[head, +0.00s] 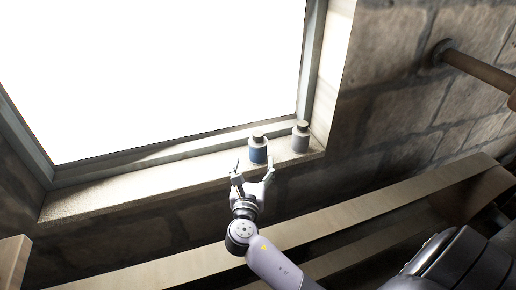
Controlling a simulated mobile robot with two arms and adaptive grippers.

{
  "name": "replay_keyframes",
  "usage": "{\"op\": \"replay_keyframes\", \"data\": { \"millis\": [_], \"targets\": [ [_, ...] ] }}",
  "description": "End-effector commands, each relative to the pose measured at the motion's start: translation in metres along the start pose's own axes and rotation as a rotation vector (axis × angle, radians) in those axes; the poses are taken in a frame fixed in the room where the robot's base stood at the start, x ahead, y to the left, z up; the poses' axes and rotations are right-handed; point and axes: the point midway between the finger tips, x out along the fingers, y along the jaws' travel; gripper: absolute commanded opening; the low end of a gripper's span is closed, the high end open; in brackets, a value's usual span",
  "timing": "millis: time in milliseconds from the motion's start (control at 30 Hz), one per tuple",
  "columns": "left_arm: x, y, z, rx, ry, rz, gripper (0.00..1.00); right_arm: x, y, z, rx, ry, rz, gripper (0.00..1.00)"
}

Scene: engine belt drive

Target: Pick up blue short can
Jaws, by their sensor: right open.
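The blue short can (258,153) stands upright on the window sill, with a brownish-grey top. My right gripper (254,172) is open just in front of the can, on the near side of the sill. Its fingers point toward the can, one to the left and one near the can's lower right. I cannot tell whether a finger touches the can. My left gripper is not in view.
A similar grey can (300,138) stands close to the right of the blue one, near the window corner. The stone sill (150,186) is clear to the left. A bright window lies behind, a brick wall (400,110) to the right, and a wooden beam (345,212) below.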

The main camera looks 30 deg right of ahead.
Motion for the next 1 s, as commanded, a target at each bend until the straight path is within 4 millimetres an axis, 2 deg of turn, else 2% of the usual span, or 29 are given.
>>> {"op": "replay_keyframes", "data": {
  "millis": [100, 433, 700, 1000],
  "targets": [
    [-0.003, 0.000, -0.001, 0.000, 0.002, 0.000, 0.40, 0.023, 0.000, 0.001, 0.000, -0.001, -0.002, 0.70],
    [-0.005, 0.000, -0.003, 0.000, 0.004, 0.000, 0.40, 0.051, -0.002, -0.001, 0.000, -0.001, -0.001, 0.70],
    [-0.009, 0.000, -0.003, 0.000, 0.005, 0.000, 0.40, 0.088, -0.005, -0.006, 0.000, 0.000, -0.001, 0.70],
    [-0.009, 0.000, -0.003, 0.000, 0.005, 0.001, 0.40, 0.094, -0.005, -0.007, 0.001, 0.001, 0.001, 0.70]
  ]
}}
